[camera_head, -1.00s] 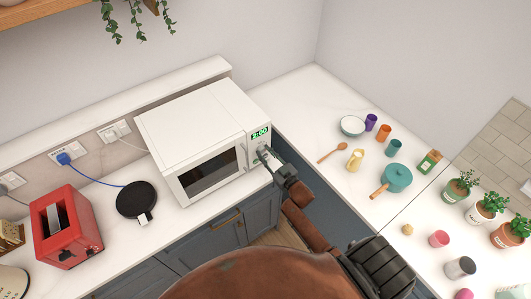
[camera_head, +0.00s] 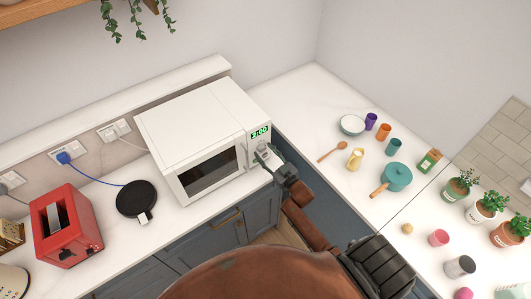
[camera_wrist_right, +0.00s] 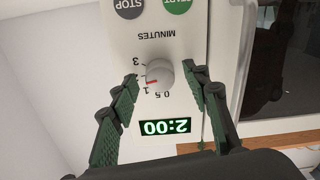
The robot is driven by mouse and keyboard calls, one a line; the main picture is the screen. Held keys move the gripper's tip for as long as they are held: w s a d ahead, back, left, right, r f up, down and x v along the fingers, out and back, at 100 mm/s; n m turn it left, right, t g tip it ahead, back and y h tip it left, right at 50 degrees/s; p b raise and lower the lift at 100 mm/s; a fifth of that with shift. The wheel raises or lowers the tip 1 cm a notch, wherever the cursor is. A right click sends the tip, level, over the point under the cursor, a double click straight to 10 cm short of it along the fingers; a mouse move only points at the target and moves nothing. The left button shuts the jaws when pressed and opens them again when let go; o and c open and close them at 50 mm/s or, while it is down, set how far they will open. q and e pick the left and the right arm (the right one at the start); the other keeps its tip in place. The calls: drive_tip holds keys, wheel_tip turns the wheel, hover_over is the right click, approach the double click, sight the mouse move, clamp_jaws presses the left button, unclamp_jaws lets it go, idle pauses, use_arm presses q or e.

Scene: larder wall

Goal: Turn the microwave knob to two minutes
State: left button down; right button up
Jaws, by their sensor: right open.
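The white microwave (camera_head: 195,120) stands on the counter, its door shut. Its lit green display (camera_head: 260,132) reads 2:00 and shows upside down in the right wrist view (camera_wrist_right: 166,127). The round grey knob (camera_wrist_right: 159,73) sits beside the display on the MINUTES dial. My right gripper (camera_head: 264,160) is open in front of the panel. In the wrist view its two fingers stand either side of the knob, with gaps between them and it. My left gripper is not in view.
A red toaster (camera_head: 66,228) and a black round pad (camera_head: 137,200) are left of the microwave. The right counter holds a teal pot (camera_head: 397,177), a white bowl (camera_head: 352,125), cups and potted plants. The counter between microwave and bowl is clear.

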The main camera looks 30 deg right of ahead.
drive_tip(key=s+d, duration=0.1)
drive_tip(key=s, duration=1.1)
drive_tip(key=s+f+m+g+h+b, duration=0.1)
drive_tip(key=s+f+g+b, duration=0.3)
drive_tip(key=f, duration=1)
drive_tip(key=s+f+g+b, duration=0.1)
drive_tip(key=s+f, duration=0.4)
drive_tip(key=f, duration=0.9)
drive_tip(key=s+f+m+g+h+b, duration=0.1)
drive_tip(key=s+f+g+b, duration=0.3)
drive_tip(key=f, duration=1)
drive_tip(key=s+a+f+g+b, duration=0.2)
drive_tip(key=s+f+g+b, duration=0.1)
drive_tip(key=s+f, duration=1)
drive_tip(key=s+a+f+g+b, duration=0.3)
drive_tip(key=s+f, duration=0.9)
drive_tip(key=s, duration=0.8)
drive_tip(key=shift+f+n+g+y, duration=0.3)
drive_tip(key=shift+f+g, duration=0.1)
drive_tip(key=shift+g, duration=0.6)
drive_tip(key=shift+c, duration=0.4)
